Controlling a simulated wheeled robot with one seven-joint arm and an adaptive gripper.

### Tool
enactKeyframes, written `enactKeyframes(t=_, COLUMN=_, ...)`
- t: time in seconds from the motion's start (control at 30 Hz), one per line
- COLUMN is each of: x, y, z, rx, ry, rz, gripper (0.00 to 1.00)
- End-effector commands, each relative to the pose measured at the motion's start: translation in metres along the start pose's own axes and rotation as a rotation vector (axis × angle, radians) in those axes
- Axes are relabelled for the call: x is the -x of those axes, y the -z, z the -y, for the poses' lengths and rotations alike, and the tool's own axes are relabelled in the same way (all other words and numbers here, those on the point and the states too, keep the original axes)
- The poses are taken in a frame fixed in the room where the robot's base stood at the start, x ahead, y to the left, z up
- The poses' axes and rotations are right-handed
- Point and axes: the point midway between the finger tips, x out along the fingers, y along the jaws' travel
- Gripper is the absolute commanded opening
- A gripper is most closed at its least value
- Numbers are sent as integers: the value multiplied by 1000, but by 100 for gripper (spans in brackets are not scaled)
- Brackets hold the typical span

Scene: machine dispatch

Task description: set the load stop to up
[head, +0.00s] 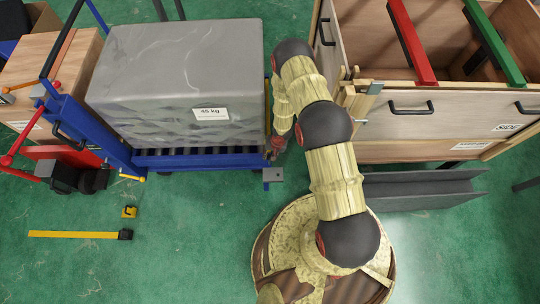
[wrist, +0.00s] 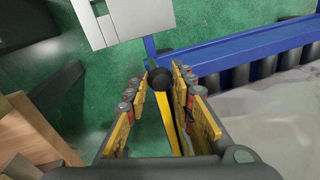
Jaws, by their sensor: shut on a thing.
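The load stop shows in the wrist view as a yellow lever (wrist: 168,128) with a round black knob (wrist: 160,78), beside the blue frame of the roller cart (wrist: 225,50). My gripper (wrist: 160,98) has its yellow-padded fingers on both sides of this lever and is shut on it, with the knob at the fingertips. In the head view my gripper (head: 277,146) is at the cart's right front corner, and the lever is mostly hidden there by my arm. I cannot tell whether the lever stands up or down.
A grey wrapped load (head: 180,75) labelled 45 kg sits on the cart. A small grey plate (head: 272,174) juts from the cart's corner. A wooden crate (head: 435,125) stands close on the right. A yellow tape measure (head: 75,234) lies on open green floor.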

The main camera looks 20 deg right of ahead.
Motion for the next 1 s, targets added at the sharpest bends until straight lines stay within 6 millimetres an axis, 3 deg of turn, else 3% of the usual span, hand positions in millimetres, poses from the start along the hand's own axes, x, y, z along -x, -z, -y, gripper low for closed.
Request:
enactKeyframes(t=0.03, x=13, y=0, z=3, rx=1, ry=1, rz=-1, gripper=0)
enactKeyframes(t=0.23, x=36, y=1, z=8, rx=-1, ry=2, rz=-2, gripper=0)
enactKeyframes(t=0.67, x=40, y=3, z=10, rx=1, ry=3, rz=-4, gripper=0)
enactKeyframes(t=0.7, x=40, y=3, z=10, rx=1, ry=3, rz=-4, gripper=26)
enactKeyframes(t=1.0, x=39, y=1, z=8, rx=0, ry=2, rz=-2, gripper=43)
